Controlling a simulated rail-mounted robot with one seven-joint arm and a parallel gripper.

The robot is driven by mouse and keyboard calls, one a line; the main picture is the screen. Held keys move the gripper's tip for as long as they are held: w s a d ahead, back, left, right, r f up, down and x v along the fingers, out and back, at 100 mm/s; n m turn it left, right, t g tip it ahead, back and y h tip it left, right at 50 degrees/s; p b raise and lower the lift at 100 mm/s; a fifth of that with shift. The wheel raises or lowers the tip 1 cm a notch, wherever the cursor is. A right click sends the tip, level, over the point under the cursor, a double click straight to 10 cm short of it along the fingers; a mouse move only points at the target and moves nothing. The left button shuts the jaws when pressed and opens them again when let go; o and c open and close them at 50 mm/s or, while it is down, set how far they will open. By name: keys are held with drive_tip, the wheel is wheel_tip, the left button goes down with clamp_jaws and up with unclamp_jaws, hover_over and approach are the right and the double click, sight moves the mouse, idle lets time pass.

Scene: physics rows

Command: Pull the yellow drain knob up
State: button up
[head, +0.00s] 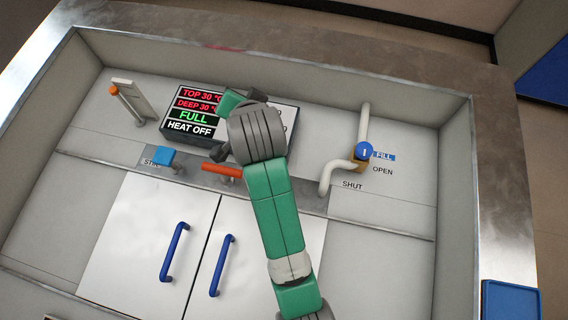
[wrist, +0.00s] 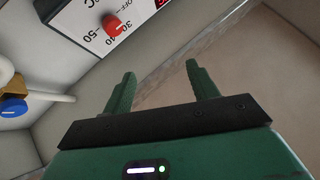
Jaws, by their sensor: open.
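I cannot make out a yellow drain knob in either view; my arm covers part of the panel in the head view. My gripper (wrist: 162,84) is open, with two green fingers apart and nothing between them. In the head view, the green end of my arm is in front of the display box, and its fingers are not clear there. In the wrist view, the fingers point toward a bare grey wall and brownish rim, to the right of a red knob (wrist: 112,24) on a white dial face.
The display box (head: 192,115) reads FULL and HEAT OFF. A fill valve with a blue knob (head: 364,149) and white pipes stands right. An orange handle (head: 222,170), a blue block (head: 162,157) and an orange-tipped lever (head: 114,90) are left. White doors (head: 150,230) have blue handles.

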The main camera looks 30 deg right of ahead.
drive_tip(key=s+d+f+m+g+p, duration=0.1)
drive_tip(key=s+f+m+g+p, duration=0.1)
drive_tip(key=s+f+g, duration=0.1)
drive_tip(key=s+f+m+g+y+p, duration=0.1)
drive_tip(key=s+f+m+g+p, duration=0.1)
drive_tip(key=s+f, duration=0.3)
drive_tip(key=s+d+f+m+g+p, duration=0.1)
drive_tip(key=s+f+m+g, duration=0.1)
drive_tip(key=s+f+g, duration=0.2)
drive_tip(key=shift+s+d+f+m+g+y+p, duration=0.15)
drive_tip(key=shift+s+d+f+y+p, duration=0.1)
drive_tip(key=shift+f, duration=0.2)
drive_tip(key=shift+s+d+f+m+g+y+p, duration=0.15)
drive_tip(key=shift+s+f, duration=0.1)
drive_tip(key=shift+f, duration=0.2)
wheel_tip(320, 180, down, 8)
drive_tip(key=shift+a+r+b, duration=0.1)
drive_tip(key=shift+b, duration=0.65)
drive_tip(key=shift+w, duration=0.1)
clamp_jaws()
wheel_tip(320, 180, up, 5)
drive_tip(key=p, duration=0.5)
drive_tip(key=shift+f, duration=0.2)
